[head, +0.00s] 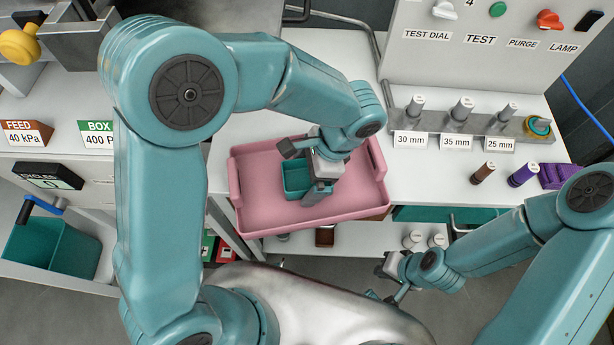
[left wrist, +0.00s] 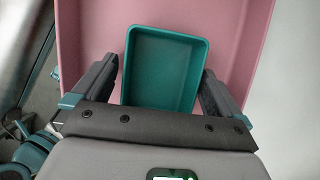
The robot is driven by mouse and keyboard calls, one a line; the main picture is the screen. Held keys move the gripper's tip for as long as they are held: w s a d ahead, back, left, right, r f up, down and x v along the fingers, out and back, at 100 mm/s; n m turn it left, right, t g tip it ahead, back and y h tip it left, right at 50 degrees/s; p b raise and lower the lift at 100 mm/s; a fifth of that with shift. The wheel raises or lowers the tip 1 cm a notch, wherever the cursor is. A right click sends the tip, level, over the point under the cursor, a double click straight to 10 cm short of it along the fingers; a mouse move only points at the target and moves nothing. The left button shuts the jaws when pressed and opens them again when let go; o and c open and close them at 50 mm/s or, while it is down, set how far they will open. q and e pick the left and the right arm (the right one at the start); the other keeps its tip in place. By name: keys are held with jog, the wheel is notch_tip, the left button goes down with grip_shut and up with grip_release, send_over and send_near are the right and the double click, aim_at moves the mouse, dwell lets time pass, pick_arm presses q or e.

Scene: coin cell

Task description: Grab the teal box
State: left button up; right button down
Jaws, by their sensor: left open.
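The small open-topped teal box (head: 294,179) stands in the pink tray (head: 252,208) on the white bench. My left gripper (head: 304,173) is over the box with its jaws open. In the left wrist view the empty teal box (left wrist: 163,68) lies between the two fingers of my left gripper (left wrist: 160,88), one beside its left wall and one beside its right. Whether the fingers touch the walls I cannot tell. My right gripper (head: 393,277) is low at the right, away from the tray, and its jaws are too small to judge.
A larger teal bin (head: 55,246) hangs at the lower left. To the right of the tray are a rack (head: 470,124) with several grey cylinders, a brown cylinder (head: 483,172) and a purple one (head: 522,174). The tray's raised pink walls surround the box.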

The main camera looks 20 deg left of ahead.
pick_arm(q)
jog(key=shift+f, duration=0.3)
dwell(0.4)
jog(key=c, duration=0.9)
